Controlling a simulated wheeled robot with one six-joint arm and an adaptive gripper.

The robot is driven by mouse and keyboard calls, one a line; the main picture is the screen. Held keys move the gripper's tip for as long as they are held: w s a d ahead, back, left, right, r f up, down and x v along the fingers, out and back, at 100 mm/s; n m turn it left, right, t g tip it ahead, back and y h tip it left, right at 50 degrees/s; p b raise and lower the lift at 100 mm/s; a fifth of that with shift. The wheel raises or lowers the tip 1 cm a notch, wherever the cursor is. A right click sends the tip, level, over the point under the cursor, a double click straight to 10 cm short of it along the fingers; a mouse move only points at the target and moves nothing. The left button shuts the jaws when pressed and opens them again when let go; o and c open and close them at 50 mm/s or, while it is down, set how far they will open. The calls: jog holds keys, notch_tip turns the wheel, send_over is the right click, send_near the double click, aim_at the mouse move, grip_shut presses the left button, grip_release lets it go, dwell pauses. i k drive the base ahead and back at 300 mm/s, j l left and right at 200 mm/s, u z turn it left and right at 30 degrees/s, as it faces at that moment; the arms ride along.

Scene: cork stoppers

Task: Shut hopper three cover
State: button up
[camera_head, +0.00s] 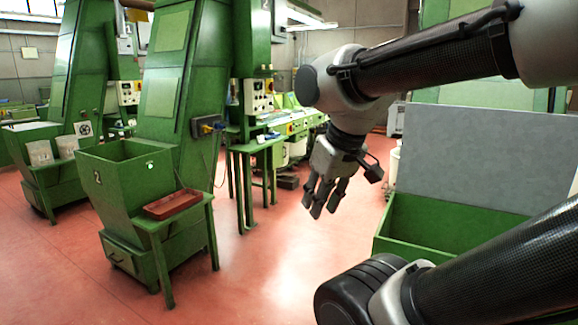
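A green hopper (402,210) stands at the right, with its open top showing; I see no number on it. A flat grey panel, which looks like its cover (480,155), stands raised and nearly upright at the back of the opening. My gripper (322,212) hangs in the middle of the view with its fingers pointing down. The fingers show gaps between them and hold nothing. It appears left of the hopper and cover, apart from both. My arm hides part of the hopper's right side.
Another green hopper (118,196), marked 2, stands open at the left with a red-brown tray (173,204) on its side stand. A further hopper with white buckets (40,152) is behind it. A green table (255,147) stands further back. The red floor (262,265) between is clear.

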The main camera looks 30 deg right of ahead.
aim_at(522, 163)
jog(key=i+j, duration=0.25)
jog(key=i, duration=0.25)
jog(key=i+j+u, duration=0.1)
jog(key=i+j, duration=0.2)
jog(key=i, duration=0.2)
jog(key=i+l+z, duration=0.1)
jog(key=i+z, duration=0.65)
jog(key=z, duration=0.15)
jog(key=i+j+z, duration=0.2)
jog(key=i+z, duration=0.45)
jog(key=z, duration=0.3)
jog(key=i+j+z, duration=0.15)
jog(key=z, duration=0.35)
jog(key=i+j+z, duration=0.2)
jog(key=z, duration=0.25)
jog(key=i+j+z, duration=0.15)
jog(key=j+z, duration=0.15)
jog(key=z, duration=0.2)
jog(key=i+j+z, duration=0.1)
jog(key=j+z, duration=0.2)
jog(key=z, duration=0.2)
jog(key=i+j+z, duration=0.15)
jog(key=j+z, duration=0.25)
jog(key=i+j+z, duration=0.1)
jog(key=j+z, duration=0.75)
jog(key=k+j+z, duration=0.1)
jog(key=k+j, duration=0.25)
jog(key=k, duration=0.15)
jog(key=i, duration=0.5)
